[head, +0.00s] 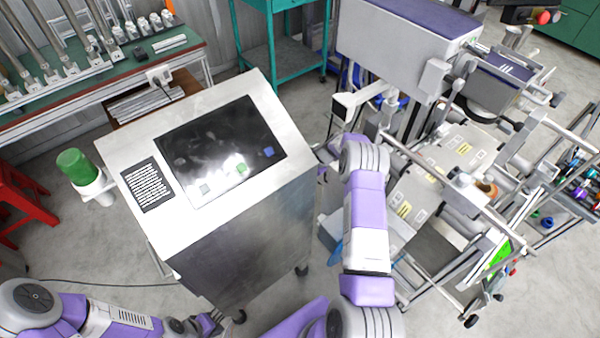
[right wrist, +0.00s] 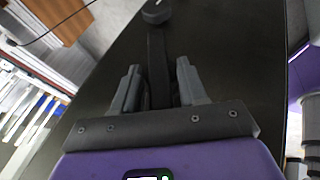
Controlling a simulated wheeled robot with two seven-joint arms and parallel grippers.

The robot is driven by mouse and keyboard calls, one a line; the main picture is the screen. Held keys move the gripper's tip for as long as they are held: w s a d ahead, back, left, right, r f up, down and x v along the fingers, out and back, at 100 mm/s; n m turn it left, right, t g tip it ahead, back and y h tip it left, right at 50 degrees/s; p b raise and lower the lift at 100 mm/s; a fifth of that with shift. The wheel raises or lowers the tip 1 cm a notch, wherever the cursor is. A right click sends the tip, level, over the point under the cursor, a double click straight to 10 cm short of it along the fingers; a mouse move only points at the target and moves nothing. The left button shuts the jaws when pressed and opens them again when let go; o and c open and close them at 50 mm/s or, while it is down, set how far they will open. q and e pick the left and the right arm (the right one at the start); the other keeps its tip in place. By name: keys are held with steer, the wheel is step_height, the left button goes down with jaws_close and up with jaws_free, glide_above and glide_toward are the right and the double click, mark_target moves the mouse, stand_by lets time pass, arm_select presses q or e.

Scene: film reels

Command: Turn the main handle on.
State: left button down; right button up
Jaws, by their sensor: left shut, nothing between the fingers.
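The main handle (right wrist: 157,65), a dark lever with a round end, stands against a dark panel (right wrist: 225,50) in the right wrist view. My right gripper (right wrist: 158,82) is open, with one finger on each side of the lever; a gap shows beside the right finger. I cannot tell whether either finger touches it. In the head view my right arm reaches up beside the metal console (head: 235,235), and its gripper and the handle are hidden. My left gripper (head: 212,322) is shut and empty near the bottom edge, left of centre.
The console top has a dark screen (head: 220,150) and a black label (head: 148,184). A large machine with rails (head: 400,45) stands close on the right of my right arm.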

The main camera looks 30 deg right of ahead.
steer(key=c, duration=0.5)
steer(key=shift+s+f+t+b, duration=0.15)
steer(key=shift+f+t+b, duration=0.1)
steer(key=shift+t+b, duration=0.7)
steer(key=t+b, duration=0.1)
steer(key=b, duration=0.1)
steer(key=n+t+b, duration=0.1)
steer(key=b, duration=0.2)
steer(key=t+b, duration=0.1)
steer(key=b, duration=0.2)
steer(key=shift+s+f+t+y, duration=0.3)
steer(key=shift+f+t+y, duration=0.05)
steer(key=shift+f+y, duration=0.05)
steer(key=shift+r+n+t+b, duration=0.1)
steer(key=shift+n+t+b, duration=0.35)
steer(key=shift+b, duration=0.5)
steer(key=o, duration=0.7)
steer(key=shift+r, duration=0.1)
